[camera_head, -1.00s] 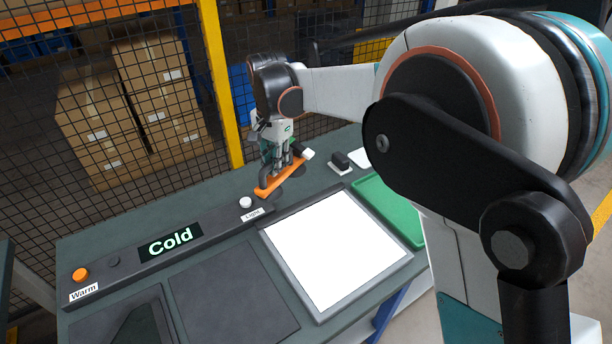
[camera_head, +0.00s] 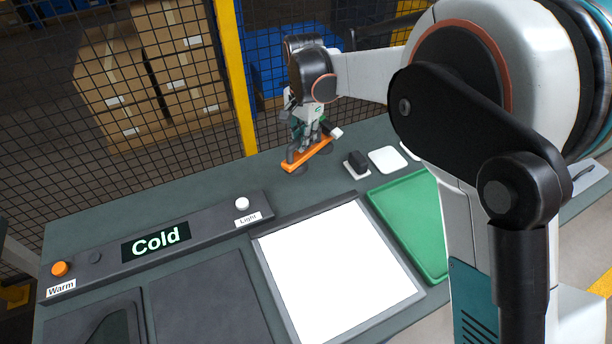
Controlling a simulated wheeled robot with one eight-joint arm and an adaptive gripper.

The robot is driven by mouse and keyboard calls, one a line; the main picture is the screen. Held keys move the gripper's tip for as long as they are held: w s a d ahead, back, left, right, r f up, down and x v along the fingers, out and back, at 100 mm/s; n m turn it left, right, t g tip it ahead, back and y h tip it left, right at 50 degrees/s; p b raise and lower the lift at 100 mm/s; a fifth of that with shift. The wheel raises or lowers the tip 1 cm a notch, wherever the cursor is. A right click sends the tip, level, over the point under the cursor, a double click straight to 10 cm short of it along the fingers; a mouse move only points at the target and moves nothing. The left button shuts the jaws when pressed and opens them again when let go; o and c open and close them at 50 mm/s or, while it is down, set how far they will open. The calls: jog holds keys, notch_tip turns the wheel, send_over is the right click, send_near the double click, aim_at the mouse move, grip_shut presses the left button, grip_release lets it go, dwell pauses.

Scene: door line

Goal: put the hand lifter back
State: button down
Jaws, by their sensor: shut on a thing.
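The hand lifter (camera_head: 308,156) is an orange bar with dark round suction cups under it and a dark handle with a white end. It is at the back of the bench (camera_head: 190,195), beyond the lit white panel. My gripper (camera_head: 306,143) is shut on the lifter from above. The fingers hide part of the handle. The cups look close to the bench top, but I cannot tell whether they touch it.
The lit panel (camera_head: 338,265) and a green tray (camera_head: 412,222) lie in front. A small black block (camera_head: 357,162) and a white pad (camera_head: 387,159) are to the right of the lifter. A control strip (camera_head: 155,246) reads "Cold". A mesh fence (camera_head: 170,100) with a yellow post (camera_head: 236,80) stands behind.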

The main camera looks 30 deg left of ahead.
notch_tip(320, 180, down, 14)
jog(key=b, duration=0.2)
jog(key=shift+r+b, duration=0.25)
jog(key=shift+b, duration=0.05)
jog(key=shift+f, duration=0.2)
jog(key=c, duration=2.1)
grip_release()
jog(key=shift+f, duration=0.1)
jog(key=o, duration=0.6)
jog(key=shift+c, duration=0.2)
notch_tip(320, 180, up, 13)
jog(key=p, duration=0.2)
jog(key=shift+f+p, duration=0.15)
jog(key=shift+p, duration=0.15)
